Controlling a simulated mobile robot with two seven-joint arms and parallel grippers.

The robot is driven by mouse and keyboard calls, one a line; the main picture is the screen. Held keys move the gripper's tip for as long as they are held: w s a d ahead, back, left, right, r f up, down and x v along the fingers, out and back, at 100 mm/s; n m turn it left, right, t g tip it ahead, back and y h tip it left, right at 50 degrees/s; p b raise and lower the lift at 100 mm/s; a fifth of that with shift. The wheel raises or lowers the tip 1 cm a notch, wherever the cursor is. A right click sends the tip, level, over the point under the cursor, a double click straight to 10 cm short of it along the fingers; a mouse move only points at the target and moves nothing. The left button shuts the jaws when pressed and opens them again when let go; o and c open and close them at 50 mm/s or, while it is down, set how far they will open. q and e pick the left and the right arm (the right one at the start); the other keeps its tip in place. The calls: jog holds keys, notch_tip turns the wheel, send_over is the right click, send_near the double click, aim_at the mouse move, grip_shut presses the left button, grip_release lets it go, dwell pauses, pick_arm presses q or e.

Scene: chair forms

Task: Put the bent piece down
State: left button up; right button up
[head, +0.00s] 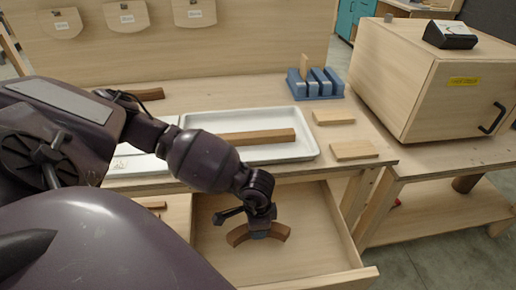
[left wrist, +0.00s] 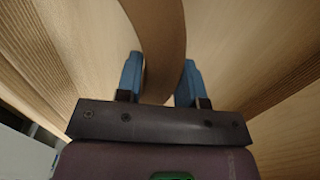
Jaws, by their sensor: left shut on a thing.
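The bent piece (head: 238,236) is a brown curved strip of wood. My left gripper (head: 262,226) is shut on its middle, pointing down into the open drawer (head: 305,247) under the bench. The piece is inside the drawer's walls, over its floor; I cannot tell whether it touches the floor. In the left wrist view the bent piece (left wrist: 158,35) runs between the two blue fingers of the left gripper (left wrist: 160,82), and its lower end is hidden by the gripper body. My right gripper is not in view.
Bare drawer floor shows right of the piece. A drawer compartment at left holds small brown pieces (head: 152,205). On the bench are a white tray (head: 308,150) with a straight brown bar (head: 258,137), two pale blocks (head: 353,150), a blue rack (head: 318,87) and a wooden cabinet (head: 400,75).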

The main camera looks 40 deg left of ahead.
pick_arm(q)
jog(key=shift+f, duration=1.9)
jog(key=shift+f+b, duration=0.15)
jog(key=shift+b, duration=0.2)
jog(key=o, duration=1)
notch_tip(320, 180, up, 12)
jog(key=shift+r+p, duration=0.15)
jog(key=shift+p, duration=0.7)
